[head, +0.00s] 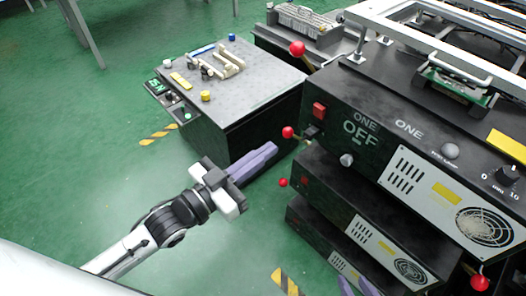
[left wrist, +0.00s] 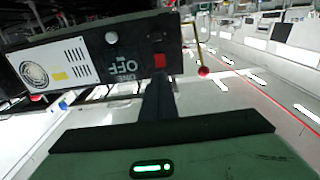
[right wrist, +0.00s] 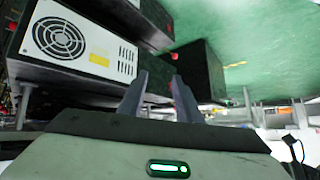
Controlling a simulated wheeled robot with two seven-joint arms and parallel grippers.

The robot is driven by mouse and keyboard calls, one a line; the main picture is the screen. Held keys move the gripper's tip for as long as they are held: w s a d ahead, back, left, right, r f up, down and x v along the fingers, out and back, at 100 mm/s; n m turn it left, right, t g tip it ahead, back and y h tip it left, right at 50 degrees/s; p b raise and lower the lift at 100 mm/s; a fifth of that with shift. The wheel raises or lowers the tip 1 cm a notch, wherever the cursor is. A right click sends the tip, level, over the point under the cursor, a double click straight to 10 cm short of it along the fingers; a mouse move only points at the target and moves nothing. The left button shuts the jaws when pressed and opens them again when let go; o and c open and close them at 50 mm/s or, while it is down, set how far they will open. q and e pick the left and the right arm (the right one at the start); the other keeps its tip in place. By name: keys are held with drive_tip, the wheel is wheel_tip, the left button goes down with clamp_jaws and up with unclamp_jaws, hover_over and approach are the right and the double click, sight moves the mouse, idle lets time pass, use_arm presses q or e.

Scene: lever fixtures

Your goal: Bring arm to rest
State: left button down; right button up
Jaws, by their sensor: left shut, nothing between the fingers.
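My left gripper (head: 272,149) is shut and empty, in front of the black machine (head: 372,128) marked ONE and OFF. Its fingertips appear just below and left of a lever's red ball knob (head: 288,132); contact cannot be told. In the left wrist view the shut fingers (left wrist: 158,92) overlap the machine's front panel, and a red ball (left wrist: 203,71) hangs to their right. My right gripper (right wrist: 160,82) is open and empty in the right wrist view, with a red knob (right wrist: 174,56) beyond its fingers. Another red knob (head: 297,48) stands higher on a lever.
A low dark bench (head: 255,90) with small parts stands at the back. More black units stack under the machine, with a red knob (head: 480,283) at the lower right. Green floor (head: 100,130) is clear on the left.

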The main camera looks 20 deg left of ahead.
idle(0.3)
